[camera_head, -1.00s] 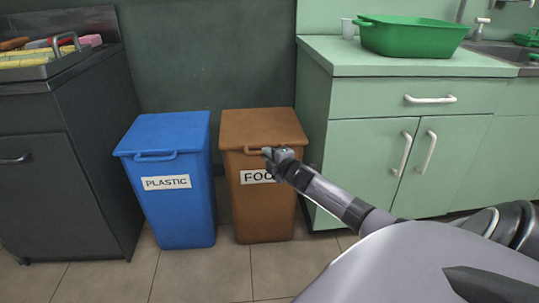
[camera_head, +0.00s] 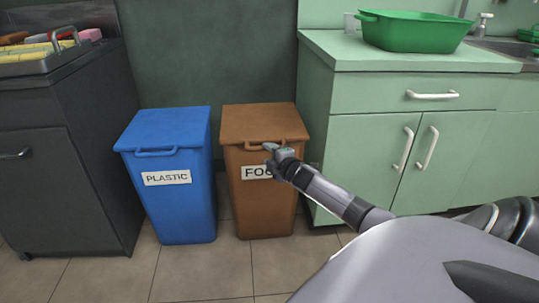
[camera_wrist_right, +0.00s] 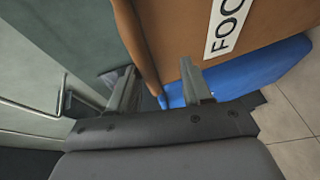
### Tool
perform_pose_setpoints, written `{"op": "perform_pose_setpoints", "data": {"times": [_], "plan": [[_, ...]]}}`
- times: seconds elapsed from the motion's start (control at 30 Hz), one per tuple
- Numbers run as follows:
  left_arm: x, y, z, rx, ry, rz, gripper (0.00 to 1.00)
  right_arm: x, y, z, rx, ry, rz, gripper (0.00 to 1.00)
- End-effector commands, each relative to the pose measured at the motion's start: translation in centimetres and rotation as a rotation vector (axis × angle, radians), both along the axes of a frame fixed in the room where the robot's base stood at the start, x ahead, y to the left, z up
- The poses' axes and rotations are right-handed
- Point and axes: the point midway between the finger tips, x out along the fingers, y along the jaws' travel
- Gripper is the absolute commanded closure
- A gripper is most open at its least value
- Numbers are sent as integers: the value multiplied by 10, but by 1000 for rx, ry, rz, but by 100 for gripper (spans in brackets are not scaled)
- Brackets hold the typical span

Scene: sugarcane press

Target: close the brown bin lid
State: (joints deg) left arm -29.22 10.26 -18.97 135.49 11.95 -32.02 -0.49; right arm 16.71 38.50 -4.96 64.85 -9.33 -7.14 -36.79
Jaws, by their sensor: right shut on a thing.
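The brown bin (camera_head: 268,190) with a "FOO…" label stands on the floor, the label partly hidden behind my right gripper. Its brown lid (camera_head: 263,121) lies flat across the top and looks down. A brown handle (camera_head: 256,147) sticks out at the lid's front edge. My right gripper (camera_head: 272,150) is at the right end of this handle, shut on it. In the right wrist view the two fingers (camera_wrist_right: 158,82) stand apart with the brown edge between them; the exact contact is hard to see. My left gripper is not in view.
A blue bin (camera_head: 178,195) labelled "PLASTIC" stands close on the left. A green cabinet (camera_head: 375,150) stands close on the right, with a green basin (camera_head: 415,33) on top. A dark cabinet (camera_head: 60,170) is at the far left. Tiled floor (camera_head: 205,275) is clear in front.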

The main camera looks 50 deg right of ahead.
Motion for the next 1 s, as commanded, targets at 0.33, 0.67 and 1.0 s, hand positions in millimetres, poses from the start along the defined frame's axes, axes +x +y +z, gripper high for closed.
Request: {"op": "perform_pose_setpoints", "data": {"times": [0.33, 0.67, 1.0], "plan": [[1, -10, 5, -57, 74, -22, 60, -35, 12, 4, 5, 10, 1, 58], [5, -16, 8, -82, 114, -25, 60, -62, 20, 12, 2, 4, 0, 58], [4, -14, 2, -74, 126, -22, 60, -65, 21, 13, 0, 1, 1, 58]]}}
